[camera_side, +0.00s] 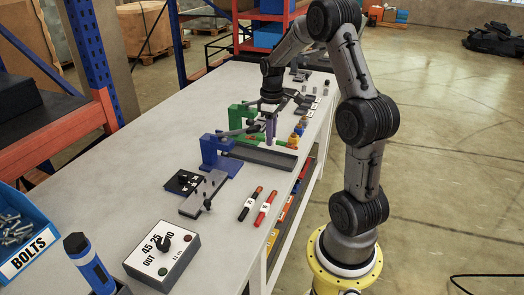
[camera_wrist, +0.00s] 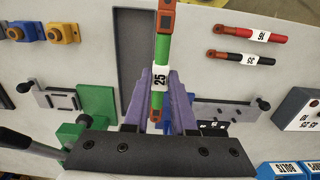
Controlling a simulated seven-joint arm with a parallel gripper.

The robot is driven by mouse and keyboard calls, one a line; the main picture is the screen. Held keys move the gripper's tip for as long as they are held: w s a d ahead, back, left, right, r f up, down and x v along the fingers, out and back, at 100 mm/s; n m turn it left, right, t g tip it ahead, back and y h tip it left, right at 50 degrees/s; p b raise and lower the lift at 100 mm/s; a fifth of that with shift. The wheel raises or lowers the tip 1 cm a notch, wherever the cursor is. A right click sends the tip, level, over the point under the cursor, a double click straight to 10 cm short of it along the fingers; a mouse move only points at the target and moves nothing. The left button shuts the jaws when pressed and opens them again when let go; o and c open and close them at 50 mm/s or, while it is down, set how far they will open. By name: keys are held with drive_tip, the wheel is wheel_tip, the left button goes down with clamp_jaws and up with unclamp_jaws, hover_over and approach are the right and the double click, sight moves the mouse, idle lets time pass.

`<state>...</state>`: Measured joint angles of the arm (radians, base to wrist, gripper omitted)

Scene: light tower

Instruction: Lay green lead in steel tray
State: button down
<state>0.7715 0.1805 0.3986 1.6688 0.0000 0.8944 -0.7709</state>
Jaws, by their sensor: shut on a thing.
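The green lead (camera_wrist: 161,55), with copper-coloured ends and a white band marked 25, is between the purple fingers of my gripper (camera_wrist: 160,92) in the wrist view. My gripper is shut on it around the band. In the side view my gripper (camera_side: 270,132) points down at the far edge of the steel tray, and part of the green lead (camera_side: 285,144) shows beside the fingers. The steel tray (camera_side: 262,157) is a long, shallow dark grey tray on the bench. In the wrist view the tray (camera_wrist: 130,45) runs roughly parallel to the lead, which overlaps its right edge.
A blue bench tool (camera_side: 215,150) and a green one (camera_side: 238,117) stand close to the tray. A red lead (camera_side: 265,208) and a black lead (camera_side: 249,205) lie nearer the camera. A selector box (camera_side: 162,255) and a blue bolts bin (camera_side: 25,235) stand at the front.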

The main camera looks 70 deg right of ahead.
hover_over(262, 157)
drive_tip(key=f, duration=0.5)
drive_tip(key=shift+s+a+f, duration=0.35)
drive_tip(key=shift+a+f, duration=0.05)
drive_tip(key=shift+w+d+f, duration=0.35)
drive_tip(key=shift+f, duration=1.7)
drive_tip(key=shift+f, duration=0.15)
drive_tip(key=c, duration=0.7)
unclamp_jaws()
drive_tip(key=shift+c, duration=0.2)
wheel_tip(262, 157, up, 12)
drive_tip(key=shift+r, duration=0.2)
drive_tip(key=shift+a, duration=0.1)
